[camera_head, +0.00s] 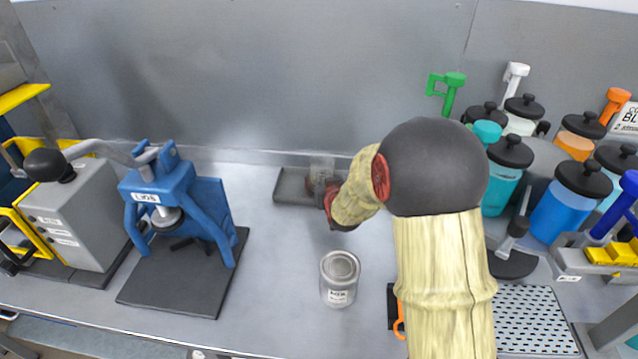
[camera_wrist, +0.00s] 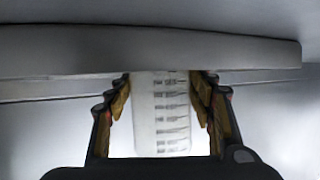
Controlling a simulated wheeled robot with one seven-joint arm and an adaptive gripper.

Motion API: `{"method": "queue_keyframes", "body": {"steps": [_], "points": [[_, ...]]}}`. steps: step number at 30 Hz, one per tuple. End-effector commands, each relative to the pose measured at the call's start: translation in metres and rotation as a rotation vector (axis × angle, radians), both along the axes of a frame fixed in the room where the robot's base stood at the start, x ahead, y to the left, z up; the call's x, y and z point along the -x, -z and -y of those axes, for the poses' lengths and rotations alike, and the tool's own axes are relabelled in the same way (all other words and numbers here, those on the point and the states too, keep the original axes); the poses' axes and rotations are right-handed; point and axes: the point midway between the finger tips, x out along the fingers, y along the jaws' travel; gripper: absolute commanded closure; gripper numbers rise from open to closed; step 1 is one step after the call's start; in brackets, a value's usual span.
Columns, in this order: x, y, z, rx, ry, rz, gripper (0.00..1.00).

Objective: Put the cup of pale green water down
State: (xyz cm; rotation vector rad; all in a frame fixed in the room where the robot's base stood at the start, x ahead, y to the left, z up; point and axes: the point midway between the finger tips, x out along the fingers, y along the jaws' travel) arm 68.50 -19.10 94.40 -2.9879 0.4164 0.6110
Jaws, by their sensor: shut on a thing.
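My gripper (camera_wrist: 162,110) is shut on a clear cup with dark measuring marks (camera_wrist: 172,125), which shows between the two fingers in the wrist view. In the head view the cup (camera_head: 321,168) shows as a pale translucent shape at or just above a grey tray (camera_head: 290,187) by the back wall. My arm hides part of the cup and the tray's right side. The pale green tint of the water cannot be made out. I cannot tell whether the cup touches the tray.
A grey can (camera_head: 340,280) stands on the bench in front of the tray. A blue press (camera_head: 165,195) stands at the left. Several lidded jars, such as a blue one (camera_head: 560,212), crowd the right. The bench between press and can is clear.

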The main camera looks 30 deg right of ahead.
Motion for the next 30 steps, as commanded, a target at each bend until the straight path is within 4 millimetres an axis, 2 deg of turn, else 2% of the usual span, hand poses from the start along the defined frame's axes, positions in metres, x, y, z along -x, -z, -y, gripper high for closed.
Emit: {"method": "queue_keyframes", "body": {"steps": [2, 12, 13, 22, 30], "points": [[0.0022, 0.0077, 0.0005, 0.0, 0.001, 0.003, 0.77], [0.0023, 0.0089, 0.0003, 0.001, 0.001, 0.004, 0.77], [0.0024, 0.0093, 0.0003, 0.001, 0.001, 0.004, 0.46], [0.0024, 0.0082, 0.0003, 0.0, 0.001, 0.003, 0.29], [0.0023, 0.0079, 0.0003, 0.001, 0.001, 0.004, 0.28]]}}
